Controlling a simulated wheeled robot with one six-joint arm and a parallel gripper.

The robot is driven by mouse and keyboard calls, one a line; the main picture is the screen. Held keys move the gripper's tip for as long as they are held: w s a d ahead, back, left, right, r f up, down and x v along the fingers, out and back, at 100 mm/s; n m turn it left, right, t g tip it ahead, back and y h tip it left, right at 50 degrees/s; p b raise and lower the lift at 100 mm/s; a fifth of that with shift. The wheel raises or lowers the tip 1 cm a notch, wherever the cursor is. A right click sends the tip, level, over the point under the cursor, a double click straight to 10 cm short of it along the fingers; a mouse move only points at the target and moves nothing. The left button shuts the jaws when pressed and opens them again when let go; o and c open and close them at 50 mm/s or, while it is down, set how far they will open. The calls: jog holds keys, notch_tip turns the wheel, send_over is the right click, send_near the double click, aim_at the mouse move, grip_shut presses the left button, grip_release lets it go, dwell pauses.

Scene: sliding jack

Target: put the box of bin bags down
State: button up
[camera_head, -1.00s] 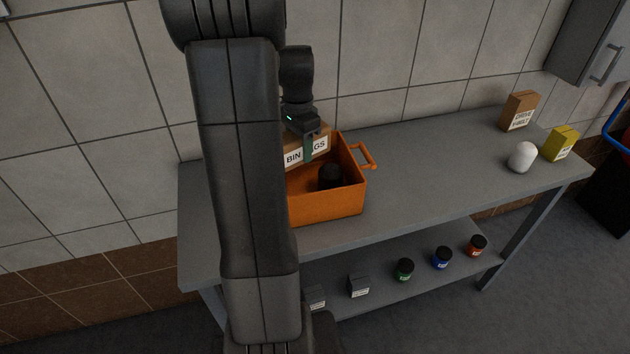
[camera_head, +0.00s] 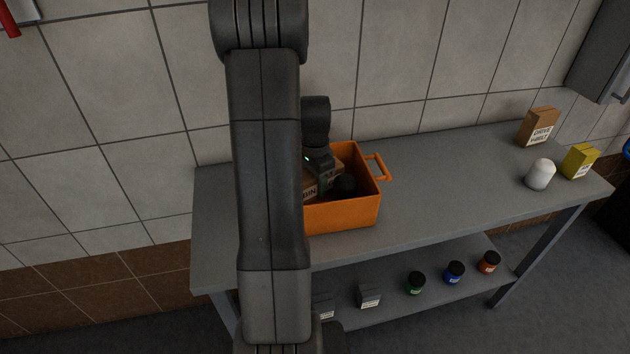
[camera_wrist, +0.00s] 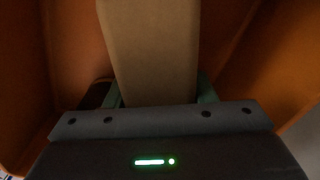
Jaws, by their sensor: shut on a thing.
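The box of bin bags (camera_head: 309,190) is a brown carton with a white label, now down inside the orange crate (camera_head: 345,216) on the bench. My gripper (camera_head: 325,180) is shut on it from above, inside the crate's walls. My arm hides the left part of the box and crate. In the wrist view the box (camera_wrist: 150,50) stands between my two fingers (camera_wrist: 158,90), with orange crate walls on both sides. I cannot tell whether the box touches the crate floor. A dark round item (camera_head: 346,185) sits in the crate right of the box.
The grey bench (camera_head: 430,180) is clear right of the crate, up to a white rounded item (camera_head: 540,174), a yellow box (camera_head: 579,161) and a brown box (camera_head: 538,127). Small jars (camera_head: 454,272) and grey boxes (camera_head: 369,296) stand on the lower shelf.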

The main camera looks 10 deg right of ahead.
jog(key=o, duration=1.2)
notch_tip(320, 180, up, 12)
jog(key=shift+r, duration=0.15)
